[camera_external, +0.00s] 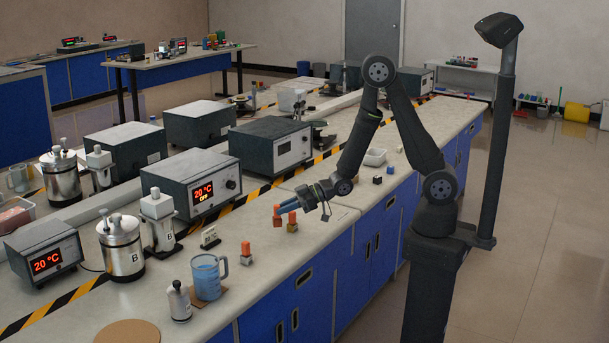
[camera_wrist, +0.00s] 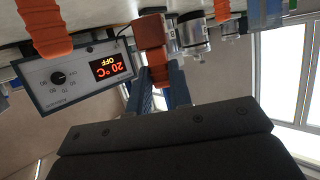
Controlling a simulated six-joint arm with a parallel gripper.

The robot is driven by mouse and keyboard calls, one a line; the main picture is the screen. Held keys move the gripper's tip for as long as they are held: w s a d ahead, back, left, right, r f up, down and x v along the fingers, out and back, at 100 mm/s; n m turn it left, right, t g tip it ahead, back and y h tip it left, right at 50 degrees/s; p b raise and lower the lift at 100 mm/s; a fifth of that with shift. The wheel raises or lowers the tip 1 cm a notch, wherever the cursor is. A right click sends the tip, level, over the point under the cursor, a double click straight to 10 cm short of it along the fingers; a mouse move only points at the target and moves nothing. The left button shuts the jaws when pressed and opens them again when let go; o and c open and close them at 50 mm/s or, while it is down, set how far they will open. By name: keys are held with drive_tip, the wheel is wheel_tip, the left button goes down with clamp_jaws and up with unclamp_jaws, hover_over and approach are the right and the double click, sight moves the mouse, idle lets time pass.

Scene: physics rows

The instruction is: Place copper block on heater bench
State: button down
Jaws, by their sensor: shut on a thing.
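My gripper (camera_external: 284,209) reaches down and left over the bench (camera_external: 335,250), its blue fingers ending close to small orange pieces. In the wrist view my gripper (camera_wrist: 160,82) is shut on the reddish-brown copper block (camera_wrist: 150,33), which is partly hidden at its lower end. In the outside view I cannot clearly tell the block from the orange pieces at the fingertips. A grey heater box (camera_external: 193,185) with a red "20 °C OFF" display stands left of my gripper; it shows upside down in the wrist view (camera_wrist: 78,72).
A small orange-topped block (camera_external: 245,247) stands nearer the front. A blue mug (camera_external: 207,277), a steel pot (camera_external: 121,248) and a small canister (camera_external: 179,302) stand at the front left. A white tray (camera_external: 374,157) and small cubes lie behind my gripper. Striped tape crosses the bench.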

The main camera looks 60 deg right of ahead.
drive_tip(key=shift+f, duration=2.8)
drive_tip(key=shift+f, duration=0.15)
drive_tip(key=c, duration=1.3)
unclamp_jaws()
drive_tip(key=shift+s+d+r, duration=0.2)
drive_tip(key=shift+d+r, duration=0.05)
drive_tip(key=shift+r, duration=0.05)
drive_tip(key=v, duration=1.1)
drive_tip(key=shift+s+d, duration=0.1)
drive_tip(key=shift+s, duration=0.05)
